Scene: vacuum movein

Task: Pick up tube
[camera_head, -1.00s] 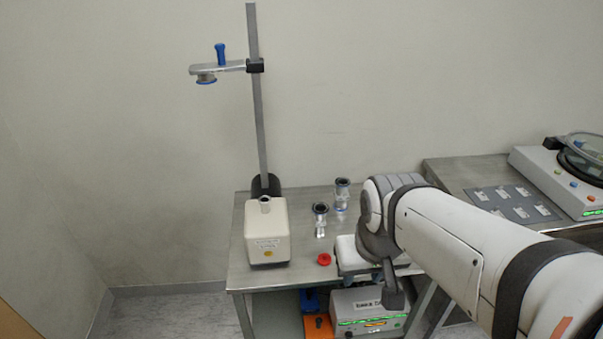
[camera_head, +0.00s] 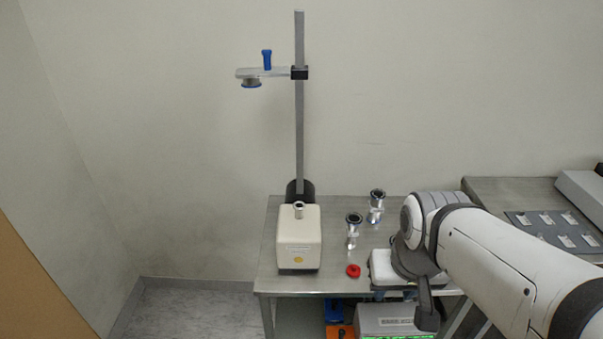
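Several things here could be the tube. Two short metal tube fittings with dark round tops stand upright on the metal table: one nearer the front (camera_head: 353,231), one farther back (camera_head: 376,207). A small metal tube end (camera_head: 298,209) rises from the top of a cream box (camera_head: 298,240). A blue-topped piece (camera_head: 267,60) sits in the clamp arm on the tall pole. My gripper (camera_head: 427,316) hangs at the end of my white arm, low at the table's front, right of the fittings and apart from them. Its fingers cannot be made out.
A red ring (camera_head: 353,270) lies on the metal table (camera_head: 335,280) near the front. A white-topped device (camera_head: 381,268) sits beside my arm. The pole (camera_head: 300,120) stands behind the cream box. A second table (camera_head: 500,190) stands at the right.

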